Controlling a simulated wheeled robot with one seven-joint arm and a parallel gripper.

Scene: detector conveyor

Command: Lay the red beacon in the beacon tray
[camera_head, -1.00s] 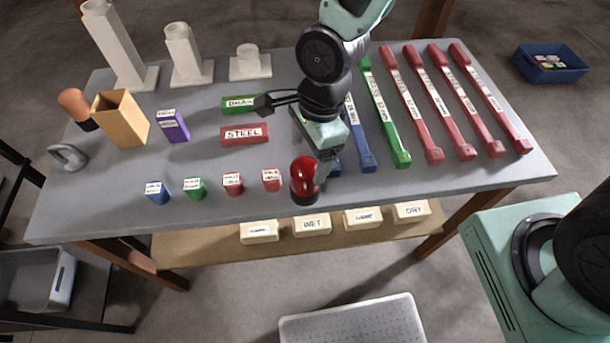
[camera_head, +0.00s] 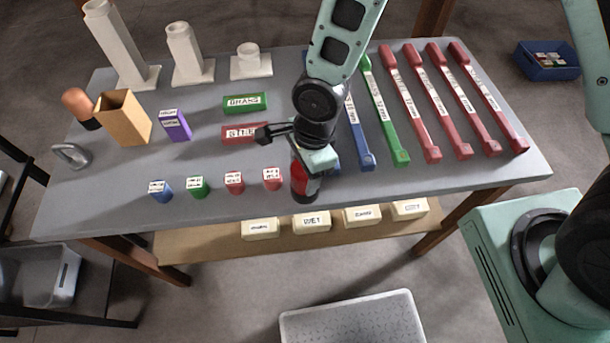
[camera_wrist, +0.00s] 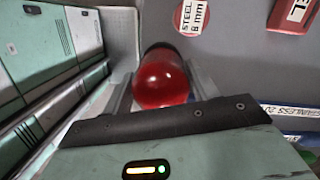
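The red beacon (camera_head: 299,174), a red dome on a dark base, stands upright near the table's front edge. My gripper (camera_head: 306,178) has come down over it and hides part of its dome. In the wrist view the beacon (camera_wrist: 161,80) is between my two fingers (camera_wrist: 160,88), with a narrow gap visible at its left side, so the gripper looks open around it. No tray is labelled as the beacon tray. A pale grey tray (camera_head: 408,310) with a speckled floor is low in front of the table, and looks empty.
Small labelled blocks, including a red one (camera_head: 272,180), stand just left of the beacon. Long blue, green and red wrench-like tools (camera_head: 388,120) lie to the right. A grey bin (camera_head: 62,275) is at the lower left, and a blue bin (camera_head: 547,72) at the far right.

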